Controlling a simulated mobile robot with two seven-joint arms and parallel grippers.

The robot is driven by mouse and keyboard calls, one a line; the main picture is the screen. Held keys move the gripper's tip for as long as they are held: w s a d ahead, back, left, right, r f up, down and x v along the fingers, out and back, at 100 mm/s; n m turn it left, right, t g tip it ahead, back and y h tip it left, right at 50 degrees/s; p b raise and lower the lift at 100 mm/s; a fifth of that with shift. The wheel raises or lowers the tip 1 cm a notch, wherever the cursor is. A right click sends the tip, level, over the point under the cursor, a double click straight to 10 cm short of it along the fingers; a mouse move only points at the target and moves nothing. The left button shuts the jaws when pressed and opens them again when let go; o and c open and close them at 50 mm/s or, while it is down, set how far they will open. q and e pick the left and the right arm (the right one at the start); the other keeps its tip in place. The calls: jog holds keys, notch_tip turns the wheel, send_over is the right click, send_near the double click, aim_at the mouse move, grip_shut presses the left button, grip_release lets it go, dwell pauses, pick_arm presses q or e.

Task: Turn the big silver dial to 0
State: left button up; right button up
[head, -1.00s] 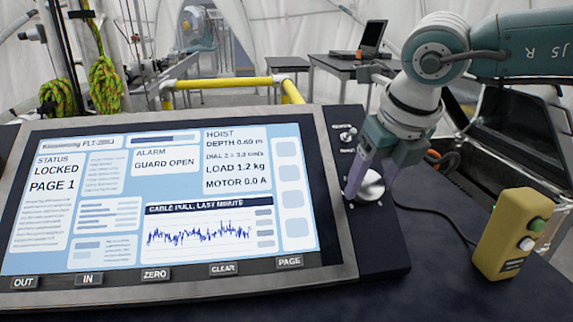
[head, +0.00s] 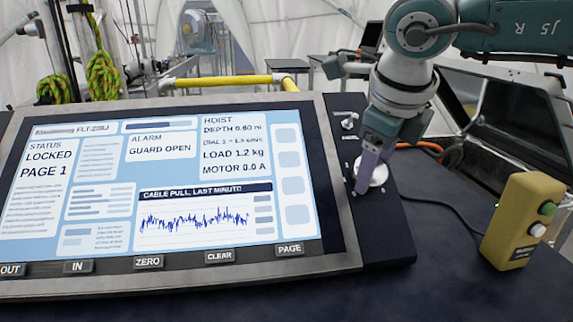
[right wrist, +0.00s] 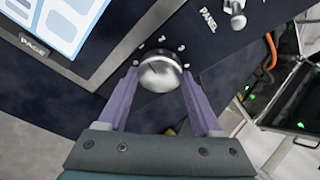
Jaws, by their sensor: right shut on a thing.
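The big silver dial (head: 377,174) sits on the dark panel right of the screen, partly hidden by my right gripper (head: 368,170) in the head view. The right wrist view shows the round dial (right wrist: 160,73) between the two purple fingers of that gripper (right wrist: 160,78), which is shut on it. Small white numerals ring the dial's upper side, including a 3; the rest are hard to read. The screen (head: 180,150) has a small dial line that seems to read 1, and it shows LOCKED and GUARD OPEN. My left gripper is out of view.
A small switch marked PANEL (right wrist: 232,8) stands near the dial. A yellow button box (head: 522,222) with a cable stands on the desk to the right. An open dark case (head: 500,110) lies behind it.

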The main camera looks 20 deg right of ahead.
jog(key=n+b, duration=0.2)
jog(key=n, duration=0.1)
jog(key=shift+f+n+h, duration=0.1)
jog(key=shift+n+h, duration=0.2)
jog(key=n+b, duration=0.2)
jog(key=n, duration=0.1)
jog(key=shift+t+h, duration=0.3)
jog(key=shift+t, duration=0.1)
jog(key=n+b, duration=0.2)
jog(key=n, duration=0.1)
jog(key=shift+n+t, duration=0.3)
jog(key=shift+n, duration=0.4)
jog(key=o, duration=1.4)
jog(key=shift+h, duration=0.3)
jog(key=shift+a+r, duration=0.1)
jog(key=shift+r, duration=0.15)
